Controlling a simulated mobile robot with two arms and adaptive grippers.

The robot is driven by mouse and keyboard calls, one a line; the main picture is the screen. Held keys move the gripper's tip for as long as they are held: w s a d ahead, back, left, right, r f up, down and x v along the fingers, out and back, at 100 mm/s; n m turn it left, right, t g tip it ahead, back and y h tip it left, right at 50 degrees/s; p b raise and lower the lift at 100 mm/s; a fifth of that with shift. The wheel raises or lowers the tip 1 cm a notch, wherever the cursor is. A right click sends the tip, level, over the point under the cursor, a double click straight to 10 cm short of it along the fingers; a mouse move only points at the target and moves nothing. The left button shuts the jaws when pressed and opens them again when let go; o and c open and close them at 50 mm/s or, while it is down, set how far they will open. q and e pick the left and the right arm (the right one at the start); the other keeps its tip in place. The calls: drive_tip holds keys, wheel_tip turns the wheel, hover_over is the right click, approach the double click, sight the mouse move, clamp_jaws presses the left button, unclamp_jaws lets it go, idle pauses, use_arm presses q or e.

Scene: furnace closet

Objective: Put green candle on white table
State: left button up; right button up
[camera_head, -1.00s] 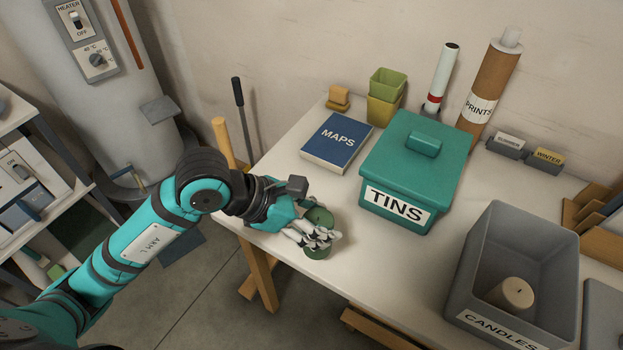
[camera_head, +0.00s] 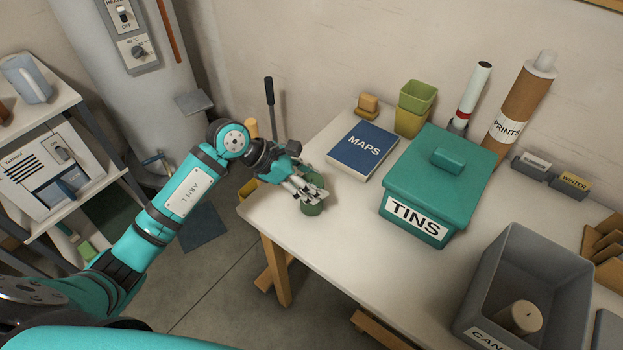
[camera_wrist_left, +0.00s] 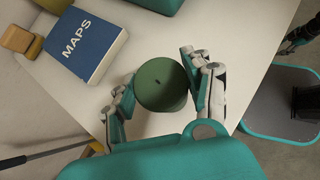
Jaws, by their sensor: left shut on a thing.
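The green candle (camera_wrist_left: 160,86) is a short, thick cylinder with a dark wick, upright between the fingers of my left gripper (camera_wrist_left: 161,90) in the left wrist view. In the head view my left gripper (camera_head: 308,190) is shut on the green candle (camera_head: 313,208) at the left end of the white table (camera_head: 345,245). The candle is over the table top, close to its left edge. I cannot tell whether its base touches the surface. The fingers hide part of it.
A blue MAPS book (camera_head: 361,150) lies behind the candle. A teal TINS box (camera_head: 436,185) stands to the right. A grey CANDLES bin (camera_head: 487,262) at the right front holds a beige candle (camera_head: 520,317). The table top before the TINS box is clear.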

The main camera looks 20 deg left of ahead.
use_arm(q)
drive_tip(key=shift+f, duration=0.1)
drive_tip(key=shift+f, duration=0.1)
drive_tip(key=o, duration=0.9)
drive_tip(key=shift+f, duration=0.1)
drive_tip(key=shift+c, duration=0.2)
drive_tip(key=o, duration=0.5)
drive_tip(key=shift+c, duration=0.2)
